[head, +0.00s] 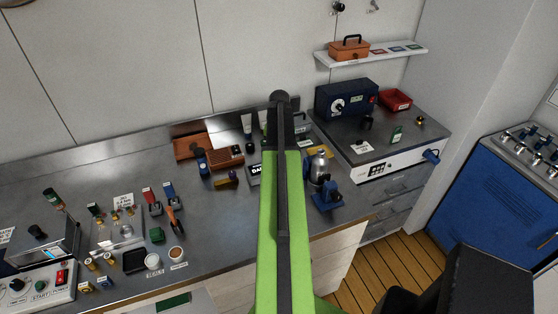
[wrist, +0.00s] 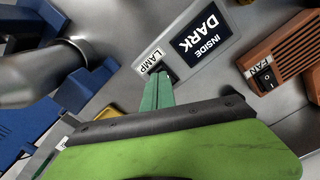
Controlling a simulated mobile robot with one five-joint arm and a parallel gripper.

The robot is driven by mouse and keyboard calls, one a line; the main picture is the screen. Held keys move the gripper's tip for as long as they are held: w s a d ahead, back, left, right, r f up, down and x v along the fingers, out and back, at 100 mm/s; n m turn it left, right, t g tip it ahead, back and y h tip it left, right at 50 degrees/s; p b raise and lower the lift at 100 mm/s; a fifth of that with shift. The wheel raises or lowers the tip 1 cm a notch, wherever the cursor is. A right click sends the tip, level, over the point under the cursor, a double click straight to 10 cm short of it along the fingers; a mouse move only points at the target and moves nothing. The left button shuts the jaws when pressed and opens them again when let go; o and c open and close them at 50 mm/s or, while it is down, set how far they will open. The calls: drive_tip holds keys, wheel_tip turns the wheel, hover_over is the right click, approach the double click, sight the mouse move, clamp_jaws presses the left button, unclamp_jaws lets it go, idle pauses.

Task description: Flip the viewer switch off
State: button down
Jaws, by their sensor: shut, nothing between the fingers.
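The viewer (wrist: 216,24) is a grey box with a black panel reading "INSIDE DARK" and a white "LAMP" label. It shows upside down at the top of the wrist view. In the head view my arm covers most of the viewer (head: 255,174). My gripper (wrist: 161,78) is shut and empty, its teal fingertips right at the viewer's edge beside the "LAMP" label. A small dark part shows by the tips, probably the switch. The fingers hide most of it, so I cannot tell its position or whether they touch it.
A brown vented box (wrist: 283,62) with a black "FAN" rocker stands right of the viewer in the wrist view. A grey metal cylinder (wrist: 45,75) and blue parts (wrist: 85,85) are close on the left. Several small items crowd the bench (head: 100,185) in the head view.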

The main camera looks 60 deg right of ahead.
drive_tip(key=shift+f+b, duration=0.55)
drive_tip(key=shift+f, duration=0.05)
drive_tip(key=shift+r, duration=0.1)
wheel_tip(320, 180, up, 7)
drive_tip(key=p, duration=0.7)
idle(0.4)
